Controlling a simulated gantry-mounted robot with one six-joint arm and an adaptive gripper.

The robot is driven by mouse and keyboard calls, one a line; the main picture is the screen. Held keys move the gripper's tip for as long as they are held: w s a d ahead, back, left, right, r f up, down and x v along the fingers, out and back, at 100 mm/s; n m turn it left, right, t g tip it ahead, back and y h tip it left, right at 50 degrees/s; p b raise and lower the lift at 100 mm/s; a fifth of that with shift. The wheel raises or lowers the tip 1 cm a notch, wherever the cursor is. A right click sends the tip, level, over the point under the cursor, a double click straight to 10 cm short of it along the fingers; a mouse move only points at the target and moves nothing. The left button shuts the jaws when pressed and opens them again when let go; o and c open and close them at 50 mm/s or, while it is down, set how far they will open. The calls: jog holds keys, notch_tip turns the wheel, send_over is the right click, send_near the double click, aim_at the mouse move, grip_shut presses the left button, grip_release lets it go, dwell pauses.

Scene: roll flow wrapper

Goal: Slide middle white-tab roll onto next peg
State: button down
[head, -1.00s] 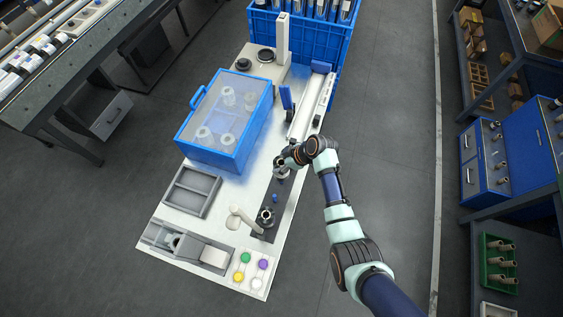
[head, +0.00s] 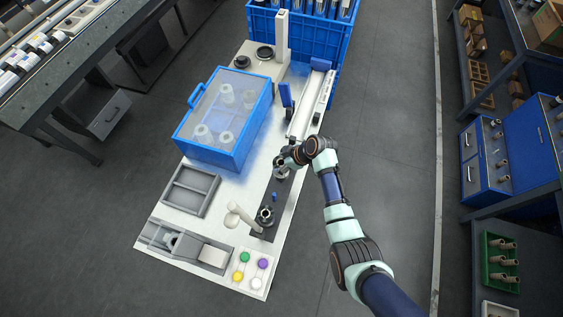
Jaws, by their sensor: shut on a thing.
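My gripper (head: 284,164) is over the dark strip on the right side of the white machine bed. It is shut on a small roll (head: 281,174) just below it, largely hidden by the gripper and wrist. I cannot make out a white tab or whether the roll sits on a peg. A dark round hub (head: 265,216) stands nearer on the same strip, with a small blue piece (head: 274,197) between it and my gripper. Several pale rolls (head: 227,95) stand inside the blue box with a clear lid (head: 213,156), left of my gripper.
A beige handle (head: 240,214) stands left of the dark hub. A grey tray (head: 190,190) and a panel of coloured buttons (head: 250,269) are on the near bed. A white rail (head: 309,105) and a blue crate (head: 335,45) lie beyond my gripper.

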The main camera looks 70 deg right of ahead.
jog(key=shift+f+b, duration=1.55)
jog(key=shift+f, duration=0.3)
jog(key=shift+c, duration=0.8)
grip_release()
jog(key=v, duration=1.2)
